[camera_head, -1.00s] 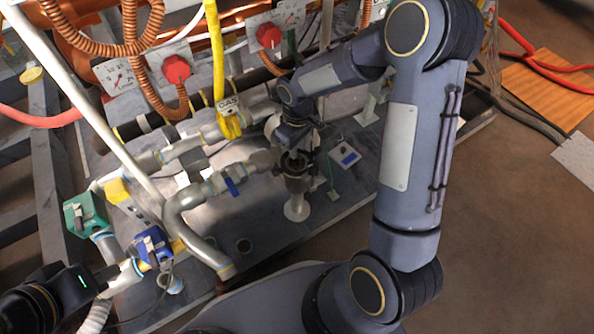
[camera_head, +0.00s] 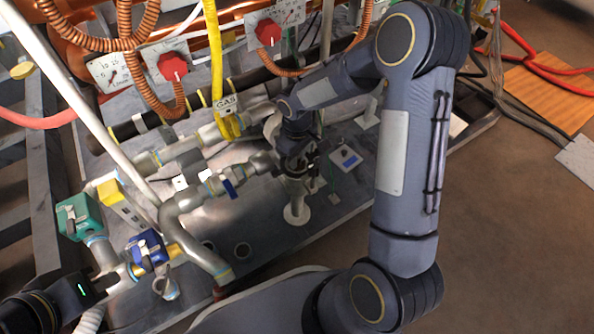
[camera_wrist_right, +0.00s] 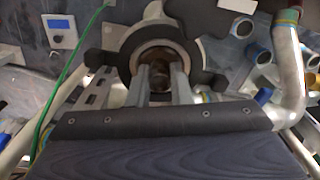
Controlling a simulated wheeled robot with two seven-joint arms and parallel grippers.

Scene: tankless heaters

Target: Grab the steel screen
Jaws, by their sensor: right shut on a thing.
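My right gripper (camera_wrist_right: 160,92) points into a round dark-rimmed fitting (camera_wrist_right: 122,62) in the right wrist view. Its two fingers are close together around a small brownish round piece inside the ring, which I take for the steel screen (camera_wrist_right: 160,70); most of it is hidden. In the head view, my right gripper (camera_head: 297,160) is over the fitting at the pipe end, above a pale round foot, and its fingers hide the screen there. My left gripper (camera_head: 108,280) is at the lower left, near the blue-handled valve (camera_head: 147,248); its fingers are hard to make out.
Grey pipes (camera_head: 185,205) run left of the right gripper, with a blue lever and a yellow gas pipe (camera_head: 215,60) behind. A green wire (camera_wrist_right: 62,95) passes beside the right gripper.

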